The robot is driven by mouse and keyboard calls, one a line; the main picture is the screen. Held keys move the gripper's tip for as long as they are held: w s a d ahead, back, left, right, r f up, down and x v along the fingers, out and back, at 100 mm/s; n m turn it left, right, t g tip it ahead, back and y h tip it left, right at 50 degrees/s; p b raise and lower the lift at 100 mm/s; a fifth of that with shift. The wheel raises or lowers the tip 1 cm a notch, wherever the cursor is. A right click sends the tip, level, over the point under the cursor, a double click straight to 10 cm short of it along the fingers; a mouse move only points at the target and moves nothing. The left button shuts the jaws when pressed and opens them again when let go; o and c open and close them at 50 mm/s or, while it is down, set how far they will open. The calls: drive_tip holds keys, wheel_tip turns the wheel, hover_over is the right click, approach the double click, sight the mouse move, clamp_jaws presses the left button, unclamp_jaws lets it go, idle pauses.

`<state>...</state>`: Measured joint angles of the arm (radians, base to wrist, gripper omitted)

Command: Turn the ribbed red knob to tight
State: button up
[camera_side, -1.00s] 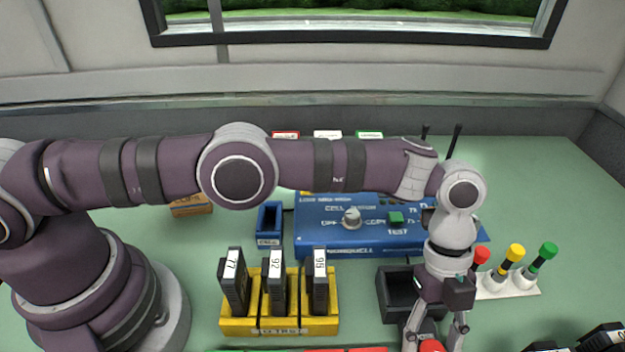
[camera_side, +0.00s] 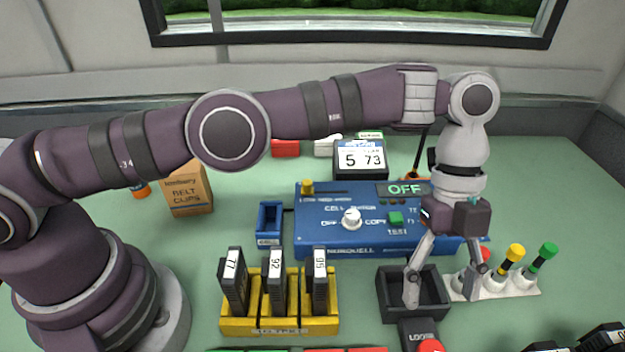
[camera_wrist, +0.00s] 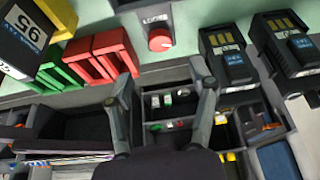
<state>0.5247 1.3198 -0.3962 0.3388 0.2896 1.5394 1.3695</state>
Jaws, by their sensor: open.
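The red knob (camera_side: 430,346) is cut by the bottom edge of the side view. It sits on a dark grey mount labelled LOOSE. In the wrist view the knob (camera_wrist: 160,40) has a pale mark on its face, and the label is just above it; its ribs are too small to make out. My gripper (camera_side: 444,290) is raised over the black tray, open and empty, fingers apart. In the wrist view my gripper (camera_wrist: 163,78) has its fingers spread below the knob in the picture, not touching it.
The black tray (camera_side: 384,303) adjoins the knob mount. Behind is a blue tester (camera_side: 320,238) with a display reading OFF. A yellow rack (camera_side: 235,326) of radios stands left. Red, yellow and green-topped items (camera_side: 516,252) stand right. Dark batteries (camera_wrist: 228,62) lie beside the knob.

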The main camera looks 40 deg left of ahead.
drive_tip(key=shift+d, duration=0.1)
drive_tip(key=n+t+y, duration=0.2)
drive_tip(key=n+t, duration=0.5)
drive_tip(key=n, duration=1.5)
approach(433, 351)
drive_tip(key=x, duration=0.9)
drive_tip(key=shift+s+r, duration=0.1)
clamp_jaws()
